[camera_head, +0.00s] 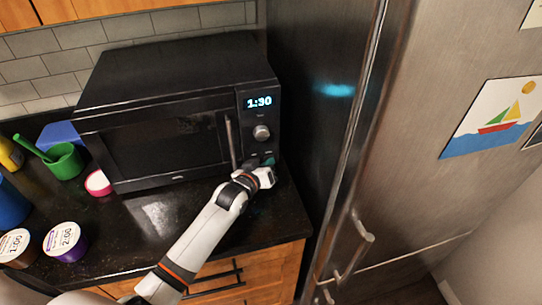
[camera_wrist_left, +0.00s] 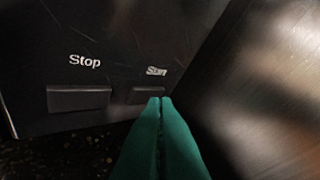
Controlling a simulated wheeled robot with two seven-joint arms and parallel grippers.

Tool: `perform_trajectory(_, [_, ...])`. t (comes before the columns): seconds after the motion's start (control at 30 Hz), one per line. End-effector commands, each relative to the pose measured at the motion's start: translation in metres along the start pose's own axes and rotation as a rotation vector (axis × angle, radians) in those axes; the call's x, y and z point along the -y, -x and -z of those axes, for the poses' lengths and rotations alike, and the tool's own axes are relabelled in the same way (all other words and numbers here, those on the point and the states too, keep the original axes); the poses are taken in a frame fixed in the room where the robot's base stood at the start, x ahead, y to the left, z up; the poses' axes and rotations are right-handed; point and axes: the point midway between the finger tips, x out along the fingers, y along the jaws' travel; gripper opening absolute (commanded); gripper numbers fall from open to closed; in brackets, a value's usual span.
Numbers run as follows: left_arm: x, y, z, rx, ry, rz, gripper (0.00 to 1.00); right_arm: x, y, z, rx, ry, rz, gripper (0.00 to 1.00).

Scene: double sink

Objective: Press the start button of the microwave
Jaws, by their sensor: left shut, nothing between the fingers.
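The black microwave (camera_head: 160,120) stands on the dark counter with its door shut; its display (camera_head: 259,102) reads 1:30. In the left wrist view, the start button (camera_wrist_left: 146,95) is a dark bar under the word Start, and the stop button (camera_wrist_left: 79,98) is to its left. My left gripper (camera_head: 268,161) is at the lower right of the control panel. Its green fingertips, shown in the left wrist view (camera_wrist_left: 160,101), are shut and empty, and overlap the right part of the start button. I cannot tell whether they touch it. My right gripper is not in view.
A steel fridge (camera_head: 440,120) stands close to the right of the microwave. A green cup (camera_head: 64,162), a pink-and-white round item (camera_head: 98,184) and two labelled tubs (camera_head: 65,241) are on the counter at left. A microwave handle (camera_head: 230,142) sits left of the panel.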

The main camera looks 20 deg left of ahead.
Motion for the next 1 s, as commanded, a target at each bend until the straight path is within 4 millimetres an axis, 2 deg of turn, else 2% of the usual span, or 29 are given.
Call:
perform_trajectory(0.03, [-0.005,0.001,0.0,0.0,-0.001,-0.01,0.0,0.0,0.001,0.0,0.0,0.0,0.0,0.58])
perform_trajectory(0.27, [-0.005,0.002,0.002,-0.004,0.002,-0.01,0.0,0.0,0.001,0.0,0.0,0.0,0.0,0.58])
perform_trajectory(0.7, [0.021,0.032,0.023,-0.008,0.006,-0.005,0.0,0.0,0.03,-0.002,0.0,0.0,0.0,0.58])
perform_trajectory(1.0, [0.029,0.043,0.033,-0.005,0.005,-0.004,0.0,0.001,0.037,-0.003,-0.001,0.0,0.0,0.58])
